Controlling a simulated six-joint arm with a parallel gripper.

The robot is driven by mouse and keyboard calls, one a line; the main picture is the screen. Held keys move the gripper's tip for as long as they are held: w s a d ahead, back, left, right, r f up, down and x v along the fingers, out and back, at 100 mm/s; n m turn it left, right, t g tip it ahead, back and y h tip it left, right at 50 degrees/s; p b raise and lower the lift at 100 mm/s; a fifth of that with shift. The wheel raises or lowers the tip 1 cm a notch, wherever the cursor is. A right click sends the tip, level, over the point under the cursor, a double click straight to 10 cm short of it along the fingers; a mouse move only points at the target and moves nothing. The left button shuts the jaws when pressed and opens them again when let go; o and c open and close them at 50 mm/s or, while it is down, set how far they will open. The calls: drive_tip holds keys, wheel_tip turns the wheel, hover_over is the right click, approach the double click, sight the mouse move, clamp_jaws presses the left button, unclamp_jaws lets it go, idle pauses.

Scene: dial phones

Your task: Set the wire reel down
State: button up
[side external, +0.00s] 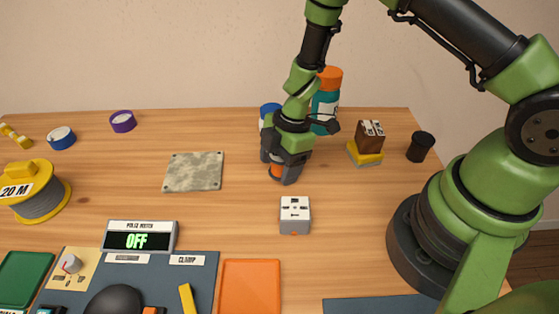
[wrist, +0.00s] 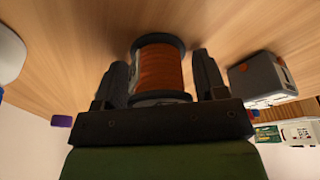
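The wire reel (wrist: 160,68) has orange wire between dark flanges. In the side view my gripper (side external: 281,168) points down low over the middle of the table, and a bit of the reel's orange (side external: 276,171) shows between the fingers. The fingers hide most of the reel there. Whether its lower end touches the wood cannot be told.
A grey box (side external: 295,215) stands just in front of my gripper. A speckled plate (side external: 194,172) lies to the left. A blue-capped container (side external: 268,112) and a teal bottle (side external: 324,105) stand close behind. A yellow reel marked 20 M (side external: 40,200) is far left.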

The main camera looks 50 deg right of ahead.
drive_tip(key=shift+o, duration=0.8)
drive_tip(key=w+d+r+m+t+h, duration=0.1)
drive_tip(key=d+r+m+t, duration=0.25)
drive_tip(key=r, duration=0.65)
drive_tip(key=d+r+m+t+h, duration=0.2)
drive_tip(key=r+m+t, duration=0.15)
drive_tip(key=r, duration=0.75)
drive_tip(key=w+d+r+m+t+h, duration=0.1)
drive_tip(key=d+r+m+t, duration=0.25)
drive_tip(key=r, duration=0.65)
drive_tip(key=s+r+m+g+h, duration=0.25)
drive_tip(key=s+m, duration=0.45)
drive_tip(key=s, duration=0.4)
drive_tip(key=s+a+f+m+g+y, duration=0.1)
drive_tip(key=s+a+f+m+y, duration=0.1)
drive_tip(key=s+a+y, duration=0.3)
drive_tip(key=s, duration=0.3)
drive_tip(key=shift+a+f, duration=0.3)
drive_tip(key=shift+a, duration=0.05)
